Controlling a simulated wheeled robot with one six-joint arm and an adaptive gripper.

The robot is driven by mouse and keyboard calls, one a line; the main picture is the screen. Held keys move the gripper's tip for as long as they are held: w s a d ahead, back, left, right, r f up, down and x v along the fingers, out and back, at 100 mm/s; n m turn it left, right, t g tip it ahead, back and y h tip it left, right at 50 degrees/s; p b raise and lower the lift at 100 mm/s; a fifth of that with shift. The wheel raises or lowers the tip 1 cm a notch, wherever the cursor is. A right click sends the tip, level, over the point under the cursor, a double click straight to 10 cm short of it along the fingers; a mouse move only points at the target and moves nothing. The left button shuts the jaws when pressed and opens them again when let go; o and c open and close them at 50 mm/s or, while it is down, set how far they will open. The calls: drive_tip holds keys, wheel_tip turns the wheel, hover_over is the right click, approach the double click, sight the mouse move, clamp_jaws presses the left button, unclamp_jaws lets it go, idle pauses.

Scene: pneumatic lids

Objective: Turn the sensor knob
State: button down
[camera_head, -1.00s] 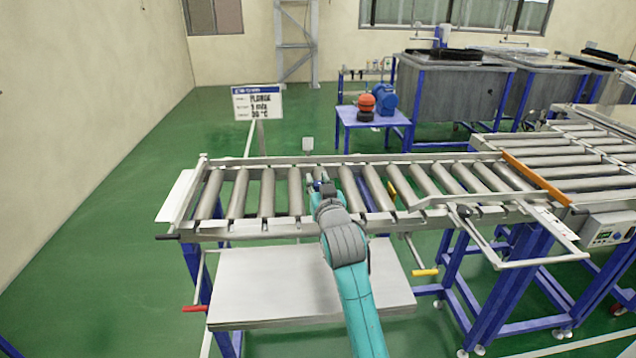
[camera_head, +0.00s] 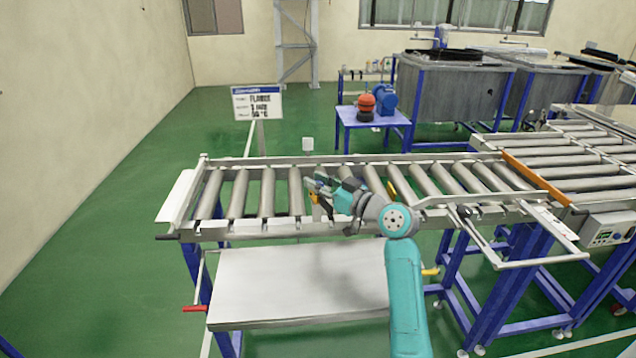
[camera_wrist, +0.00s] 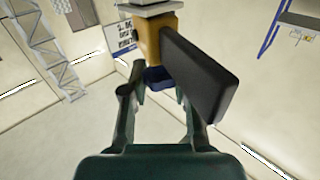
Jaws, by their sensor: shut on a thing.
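In the head view my gripper (camera_head: 318,188) is at the front part of the roller conveyor, left of its middle, pointing left. A small yellow-orange sensor body (camera_head: 315,198) shows beside the fingertips. In the wrist view my gripper (camera_wrist: 158,92) has its two fingers on either side of a dark blue knob (camera_wrist: 158,76) below the sensor's orange-yellow body (camera_wrist: 148,38). The fingers are shut on this knob. A dark flat piece (camera_wrist: 205,75) slants from the sensor body across the right finger and partly hides it.
The roller conveyor (camera_head: 262,231) has side rails around my arm. A sign (camera_head: 258,104) stands behind it. A white shelf (camera_head: 290,285) lies below, with a red handle (camera_head: 195,309) at its left. Green floor is free at the left.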

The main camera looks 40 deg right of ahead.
drive_tip(key=shift+n+g+y, duration=0.3)
drive_tip(key=shift+n+y, duration=0.5)
drive_tip(key=shift+y, duration=0.8)
drive_tip(key=c, duration=0.9)
unclamp_jaws()
drive_tip(key=shift+o, duration=0.2)
drive_tip(key=v, duration=1.2)
drive_tip(key=shift+r, duration=0.1)
